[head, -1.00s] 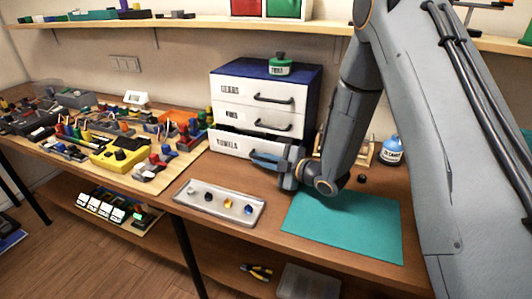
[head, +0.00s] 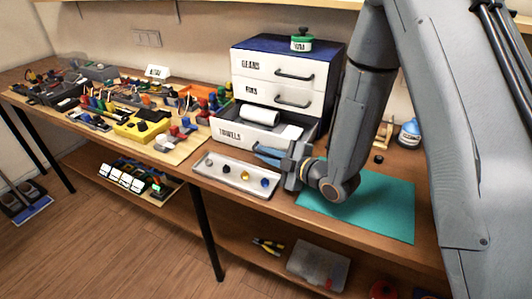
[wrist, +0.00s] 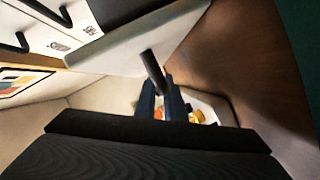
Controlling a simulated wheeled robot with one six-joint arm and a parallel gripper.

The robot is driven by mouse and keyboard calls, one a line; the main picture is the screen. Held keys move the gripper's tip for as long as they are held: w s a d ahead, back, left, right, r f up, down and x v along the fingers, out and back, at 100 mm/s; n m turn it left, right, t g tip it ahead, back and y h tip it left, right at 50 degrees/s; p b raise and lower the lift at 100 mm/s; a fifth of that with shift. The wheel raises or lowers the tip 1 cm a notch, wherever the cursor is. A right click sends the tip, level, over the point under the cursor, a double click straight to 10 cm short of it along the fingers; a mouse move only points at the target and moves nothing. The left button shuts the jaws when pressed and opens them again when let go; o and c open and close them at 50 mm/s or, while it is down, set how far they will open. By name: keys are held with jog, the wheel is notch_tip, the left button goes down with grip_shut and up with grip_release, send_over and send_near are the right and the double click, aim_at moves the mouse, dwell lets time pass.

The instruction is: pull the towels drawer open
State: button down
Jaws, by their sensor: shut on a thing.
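The towels drawer (head: 233,135) is the lowest of the drawer cabinet (head: 276,64) and stands pulled out towards the front. My gripper (head: 268,156) is at the right part of the drawer front. In the wrist view, my gripper's fingers (wrist: 164,103) are shut on the dark drawer handle (wrist: 152,66). In the head view, the handle is hidden by my gripper.
A grey tray (head: 211,174) with several small coloured pieces lies just in front of the drawer. A teal mat (head: 385,205) is to the right. The two upper drawers are shut. A green-lidded jar (head: 301,43) stands on the cabinet.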

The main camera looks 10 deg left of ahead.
jog(key=c, duration=1.8)
grip_release()
jog(key=shift+c, duration=0.2)
jog(key=shift+d, duration=0.1)
jog(key=b+v, duration=0.2)
jog(key=v, duration=0.5)
jog(key=shift+s+d+r, duration=0.1)
jog(key=shift+s+d, duration=0.15)
